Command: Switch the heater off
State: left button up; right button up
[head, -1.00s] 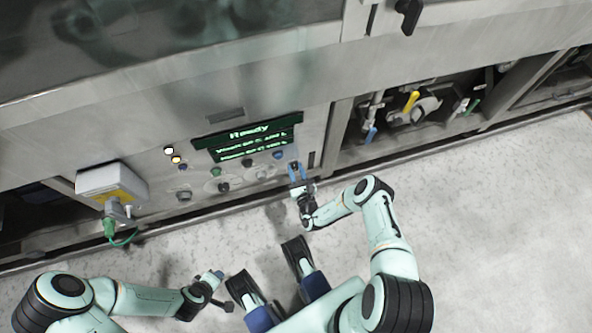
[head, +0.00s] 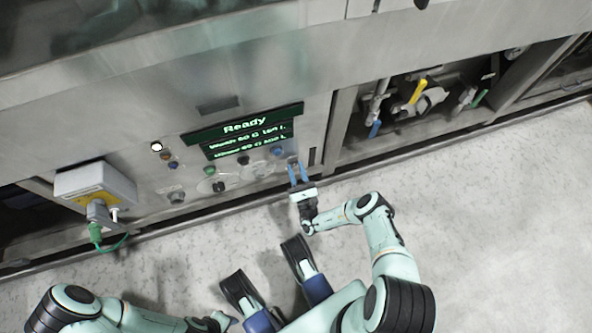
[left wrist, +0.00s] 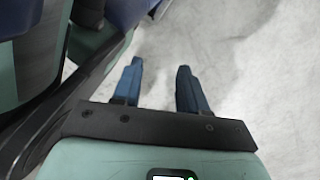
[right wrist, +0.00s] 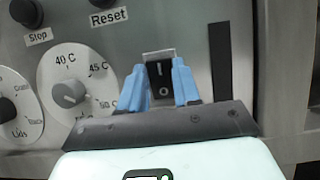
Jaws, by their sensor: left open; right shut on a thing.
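In the right wrist view a small black rocker switch (right wrist: 159,78) marked I and O, with a pale upper edge, sits on the steel control panel. No name label for it shows. The blue fingers of my right gripper (right wrist: 158,68) are shut on its two sides and partly hide the panel around it. In the head view my right gripper (head: 297,167) is at the panel's lower right, below the display. A white indicator lamp (head: 156,147) is lit; the lamp (head: 166,156) beside it looks dark. My left gripper (left wrist: 160,68) is open and empty above the floor.
A temperature dial (right wrist: 72,92) and Stop and Reset buttons lie left of the switch. A grey box (head: 95,183) with a green plug sticks out at left. An open bay with valves (head: 418,92) is at right. The floor is clear.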

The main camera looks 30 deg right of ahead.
jog(key=o, duration=1.1)
jog(key=shift+c, duration=0.2)
pick_arm(q)
jog(key=w, duration=0.1)
jog(key=w+r+t+p, duration=0.1)
jog(key=w, duration=0.1)
jog(key=shift+w+d+r+p, duration=0.1)
jog(key=shift+d+r+p, duration=0.1)
jog(key=shift+p, duration=0.1)
pick_arm(e)
jog(key=v, duration=1.3)
jog(key=shift+s, duration=0.2)
jog(key=shift+w+a, duration=0.1)
